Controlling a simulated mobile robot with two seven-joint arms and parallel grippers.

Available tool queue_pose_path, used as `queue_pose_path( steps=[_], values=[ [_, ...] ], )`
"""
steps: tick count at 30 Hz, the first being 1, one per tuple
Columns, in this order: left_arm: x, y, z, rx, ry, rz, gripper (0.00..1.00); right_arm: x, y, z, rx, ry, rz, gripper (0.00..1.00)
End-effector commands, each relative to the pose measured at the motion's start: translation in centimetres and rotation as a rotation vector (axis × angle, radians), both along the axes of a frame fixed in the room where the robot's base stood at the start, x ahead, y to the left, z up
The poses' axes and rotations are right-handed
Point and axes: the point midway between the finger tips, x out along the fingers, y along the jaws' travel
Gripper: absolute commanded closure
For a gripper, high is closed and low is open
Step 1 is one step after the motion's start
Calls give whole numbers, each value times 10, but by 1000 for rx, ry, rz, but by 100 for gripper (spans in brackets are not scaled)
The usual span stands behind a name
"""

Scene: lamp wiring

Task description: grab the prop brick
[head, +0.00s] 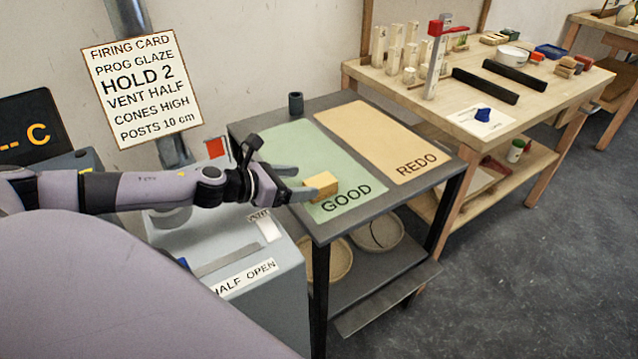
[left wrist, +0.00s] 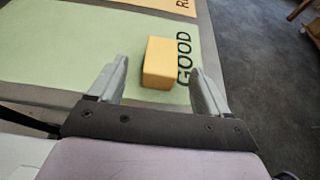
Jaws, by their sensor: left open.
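The prop brick (head: 321,185) is a small yellow-tan block lying on the green GOOD mat (head: 345,212), close to the printed word. It also shows in the left wrist view (left wrist: 158,63), just beyond and between the fingertips. My left gripper (head: 305,184) is open, with its fingers pointing at the brick. In the left wrist view the two fingers (left wrist: 158,75) stand wide apart, one towards each side of the brick, with a gap on both sides. The brick is not held. My right gripper is not in view.
The dark side table (head: 322,233) also bears a tan REDO mat (head: 380,135) and a small dark cup (head: 295,103). Round dishes (head: 380,232) sit on its lower shelf. A grey kiln box (head: 260,285) stands beside it. A wooden bench (head: 540,95) with posts is behind right.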

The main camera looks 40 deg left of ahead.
Motion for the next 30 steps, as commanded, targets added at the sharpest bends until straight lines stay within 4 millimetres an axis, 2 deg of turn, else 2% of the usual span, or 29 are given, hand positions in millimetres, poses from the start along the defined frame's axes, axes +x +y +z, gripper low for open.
queue_pose_path(
  steps=[8,18,29,30],
  values=[
    [11,-6,-4,-3,-1,0,22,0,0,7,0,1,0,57],
    [43,-21,-20,-1,-1,-1,22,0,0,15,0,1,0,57],
    [48,-23,-24,-1,0,-2,22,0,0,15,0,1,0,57],
    [48,-23,-24,-1,0,-2,35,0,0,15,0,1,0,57]
  ],
)
